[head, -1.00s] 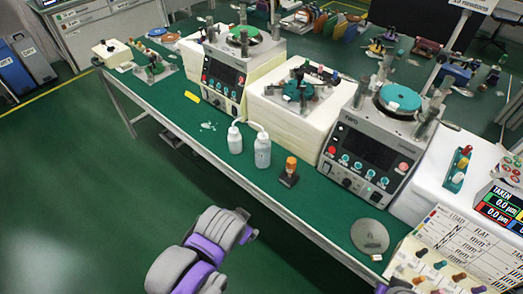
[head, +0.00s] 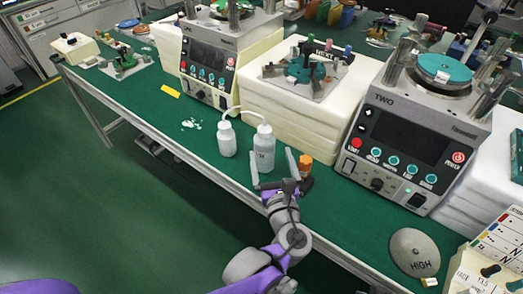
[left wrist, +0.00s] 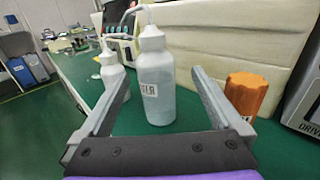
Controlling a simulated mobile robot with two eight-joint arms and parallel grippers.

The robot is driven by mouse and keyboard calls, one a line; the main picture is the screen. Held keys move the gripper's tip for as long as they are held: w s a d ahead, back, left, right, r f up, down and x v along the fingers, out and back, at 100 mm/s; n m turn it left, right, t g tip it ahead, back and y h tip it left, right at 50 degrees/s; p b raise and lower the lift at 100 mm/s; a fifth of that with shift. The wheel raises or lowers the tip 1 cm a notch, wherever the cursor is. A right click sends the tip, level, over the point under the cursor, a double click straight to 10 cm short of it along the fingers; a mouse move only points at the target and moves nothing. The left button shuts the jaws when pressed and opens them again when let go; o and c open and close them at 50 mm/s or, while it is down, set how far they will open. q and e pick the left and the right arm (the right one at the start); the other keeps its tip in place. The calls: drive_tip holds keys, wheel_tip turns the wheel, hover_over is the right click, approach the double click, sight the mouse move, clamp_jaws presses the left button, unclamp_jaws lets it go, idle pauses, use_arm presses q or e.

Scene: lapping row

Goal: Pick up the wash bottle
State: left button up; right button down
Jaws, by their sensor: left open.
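The wash bottle (head: 263,150) is a white, translucent bottle with a bent spout tube pointing left and a printed label. It stands upright on the green bench top. The smaller bottle (left wrist: 111,73) shows behind the left finger. My right gripper is out of view.
An orange-capped item (head: 305,162) stands close to the right finger; it also shows in the left wrist view (left wrist: 247,95). White blocks (head: 300,110) and a control machine (head: 410,130) stand behind. A round disc (head: 414,252) lies to the right. The bench (head: 190,165) is mostly clear left of the bottles.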

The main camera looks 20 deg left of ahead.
sight(268, 149)
use_arm(q)
drive_tip(key=x, duration=0.4)
drive_tip(key=shift+w+a, duration=0.1)
drive_tip(key=x, duration=0.1)
drive_tip(key=b+x, duration=0.1)
drive_tip(key=x, duration=0.1)
drive_tip(key=f+x, duration=0.1)
drive_tip(key=shift+a+b, duration=0.35)
drive_tip(key=shift+w+a+r, duration=0.1)
drive_tip(key=shift+w+a, duration=0.05)
drive_tip(key=shift+w, duration=0.2)
drive_tip(key=shift+c, duration=0.2)
clamp_jaws()
